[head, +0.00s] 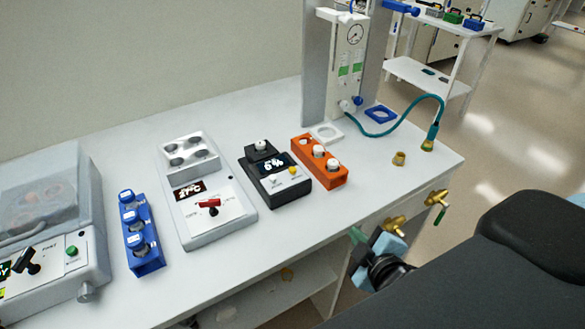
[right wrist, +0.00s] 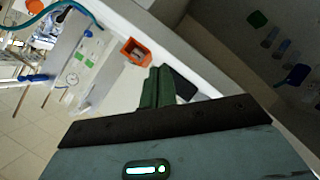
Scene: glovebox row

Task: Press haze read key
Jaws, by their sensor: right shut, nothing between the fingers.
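A black meter box (head: 272,188) with a lit display reading about 6% (head: 272,164) stands on the bench, left of the orange rack. Its front face bears a small yellow button (head: 293,170) and a small white control (head: 277,183); their labels are too small to read. A round pale cap sits on top at its back. My right gripper (head: 357,234) is shut and empty, off the bench's front edge, to the right of and nearer than the meter. Its closed fingers (right wrist: 158,87) show in the right wrist view, in front of the bench. My left gripper is not in view.
The orange rack (head: 300,176) with white-capped vials stands right beside the meter. A grey 27°C heater unit (head: 212,233) and blue vial rack (head: 149,262) are to the left. Brass valves (head: 436,198) jut from the bench front. A teal hose (head: 385,131) curves at the back right.

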